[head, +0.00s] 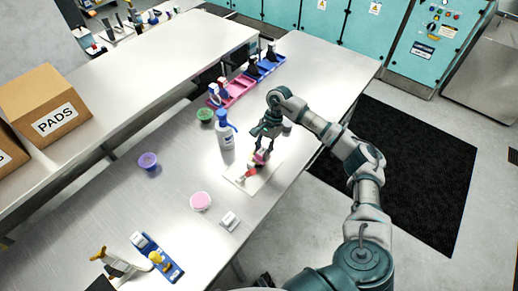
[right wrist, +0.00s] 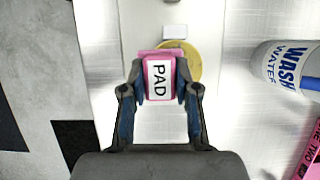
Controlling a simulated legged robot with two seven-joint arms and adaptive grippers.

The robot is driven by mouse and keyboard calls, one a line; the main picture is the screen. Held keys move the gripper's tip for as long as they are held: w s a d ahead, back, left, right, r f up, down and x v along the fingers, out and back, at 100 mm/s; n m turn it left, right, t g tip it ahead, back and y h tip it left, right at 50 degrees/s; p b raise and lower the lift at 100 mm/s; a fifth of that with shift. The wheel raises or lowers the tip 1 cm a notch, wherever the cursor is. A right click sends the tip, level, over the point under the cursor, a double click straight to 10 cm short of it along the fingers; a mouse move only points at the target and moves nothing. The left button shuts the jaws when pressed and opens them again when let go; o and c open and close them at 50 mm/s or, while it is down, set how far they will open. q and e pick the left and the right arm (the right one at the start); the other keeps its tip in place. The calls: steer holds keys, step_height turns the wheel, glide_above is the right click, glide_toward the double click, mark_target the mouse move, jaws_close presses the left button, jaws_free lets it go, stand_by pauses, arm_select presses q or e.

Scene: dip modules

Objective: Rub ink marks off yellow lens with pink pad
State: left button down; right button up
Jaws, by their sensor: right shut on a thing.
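My right gripper (head: 264,146) is shut on the pink pad (right wrist: 160,80), a block with a white label reading PAD. In the right wrist view its fingers (right wrist: 160,95) press on both sides of the pad. The yellow lens (right wrist: 190,60) is a round disc on the white board (right wrist: 140,28), partly hidden behind the pad. In the head view the pad is over the white board (head: 236,180). I cannot tell whether pad and lens touch, and no ink marks can be made out. My left gripper is not in view.
A wash water bottle (head: 226,137) stands close to the left of my right gripper. Pink (head: 236,90) and blue (head: 265,68) trays lie behind. A blue holder (head: 172,270) is at the front.

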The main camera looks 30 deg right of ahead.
steer(key=shift+s+d, duration=0.1)
steer(key=shift+d, duration=0.1)
steer(key=shift+a+b, duration=0.25)
steer(key=shift+b, duration=0.3)
steer(key=shift+w+a+r+b, duration=0.1)
steer(key=shift+w+b, duration=0.05)
steer(key=shift+w, duration=0.3)
steer(key=shift+w+a+b, duration=0.1)
steer(key=shift+w+b, duration=0.05)
steer(key=shift+w, duration=0.3)
steer(key=shift+w+a+b, duration=0.25)
steer(key=shift+w, duration=0.3)
steer(key=shift+w+a+b, duration=0.2)
steer(key=shift+w, duration=0.3)
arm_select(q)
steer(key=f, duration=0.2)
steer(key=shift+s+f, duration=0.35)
